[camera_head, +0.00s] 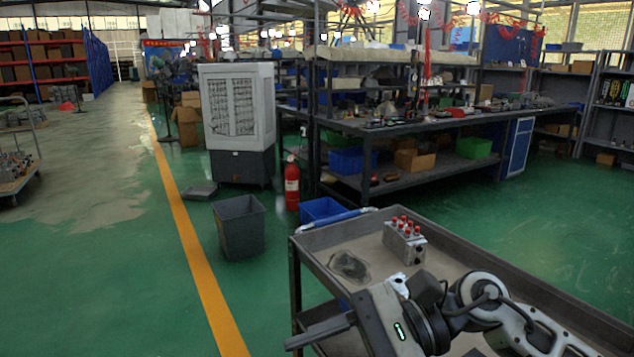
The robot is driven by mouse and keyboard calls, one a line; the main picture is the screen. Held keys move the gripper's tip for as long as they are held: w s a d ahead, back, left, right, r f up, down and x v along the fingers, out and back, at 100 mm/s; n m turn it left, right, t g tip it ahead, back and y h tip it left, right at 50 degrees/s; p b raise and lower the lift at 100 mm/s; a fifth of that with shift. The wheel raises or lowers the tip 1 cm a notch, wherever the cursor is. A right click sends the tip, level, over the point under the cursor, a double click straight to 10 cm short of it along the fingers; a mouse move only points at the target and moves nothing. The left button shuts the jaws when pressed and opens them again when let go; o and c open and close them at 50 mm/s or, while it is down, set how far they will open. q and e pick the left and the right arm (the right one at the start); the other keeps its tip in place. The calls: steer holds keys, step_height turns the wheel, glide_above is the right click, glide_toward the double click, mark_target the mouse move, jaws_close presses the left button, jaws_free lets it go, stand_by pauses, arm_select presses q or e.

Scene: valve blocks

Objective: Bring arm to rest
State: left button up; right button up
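A grey metal valve block (404,243) with several red caps on top stands upright on the tray of a dark cart (500,249), near its far end. My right arm comes in from the lower right, over the cart. My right gripper (322,334) points to the left, with a dark finger over the cart's left edge. It is nearer to me than the valve block and apart from it. I see nothing held, but the gap between its fingers does not show. My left gripper is out of view.
A flat greyish item (349,266) lies on the tray left of the valve block. A grey bin (239,227), a red fire extinguisher (291,184) and a white cooler (238,108) stand beyond the cart. A loaded workbench (430,130) is behind. The green floor at left is open.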

steer(key=w+r+m+t+y+p, duration=0.1)
steer(key=w+r+m+t+y, duration=0.15)
steer(key=m+t, duration=0.7)
steer(key=w+r+m+t+y, duration=0.1)
steer(key=m+t+y, duration=0.3)
steer(key=m, duration=1)
steer(key=w+d+f+m+t+h+p, duration=0.1)
steer(key=d+f+m+t+h, duration=0.3)
steer(key=m, duration=0.5)
steer(key=w+d+f+m+t+h, duration=0.2)
steer(key=d+f+m+t+h, duration=0.15)
steer(key=m+h, duration=0.45)
steer(key=s+d+f+m+g+h, duration=0.3)
steer(key=s+f+m, duration=0.3)
steer(key=f+m, duration=0.3)
steer(key=s+d+f+m+g+h+p, duration=0.1)
steer(key=s+d+f+m+g+h, duration=0.2)
steer(key=s+f+m, duration=0.3)
step_height(320, 180, down, 4)
steer(key=m, duration=0.5)
steer(key=shift+f+g, duration=0.25)
steer(key=shift+g, duration=0.05)
